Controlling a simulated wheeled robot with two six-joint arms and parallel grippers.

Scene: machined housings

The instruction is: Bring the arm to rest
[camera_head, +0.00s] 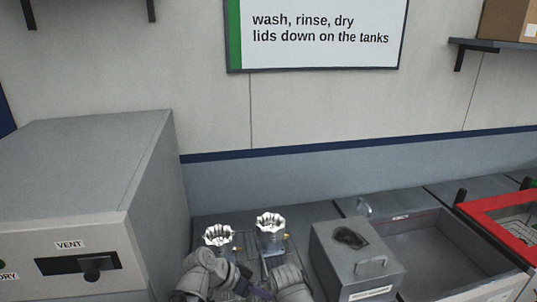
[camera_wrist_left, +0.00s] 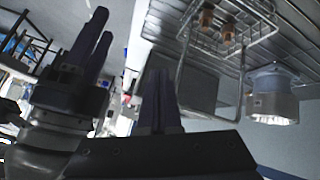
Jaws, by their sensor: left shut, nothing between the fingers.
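My left gripper (camera_head: 241,280) is low in the head view, in front of two shiny machined housings. In the left wrist view its dark fingers (camera_wrist_left: 160,98) are together, with nothing between them. My right gripper (camera_wrist_left: 92,50) shows beside it in the left wrist view as two dark fingers; its opening is unclear. In the head view the two grippers are close together at the bottom edge. The left housing (camera_head: 218,236) and right housing (camera_head: 270,223) have scalloped rims. One housing (camera_wrist_left: 272,95) shows in the left wrist view, apart from my fingers.
A large grey cabinet (camera_head: 85,165) marked VENT stands at the left. A grey box with a handled lid (camera_head: 352,243) is right of the housings, beside an open grey tank (camera_head: 440,245). A red-rimmed crate (camera_head: 490,202) is far right. A wire rack (camera_wrist_left: 225,30) is near the housing.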

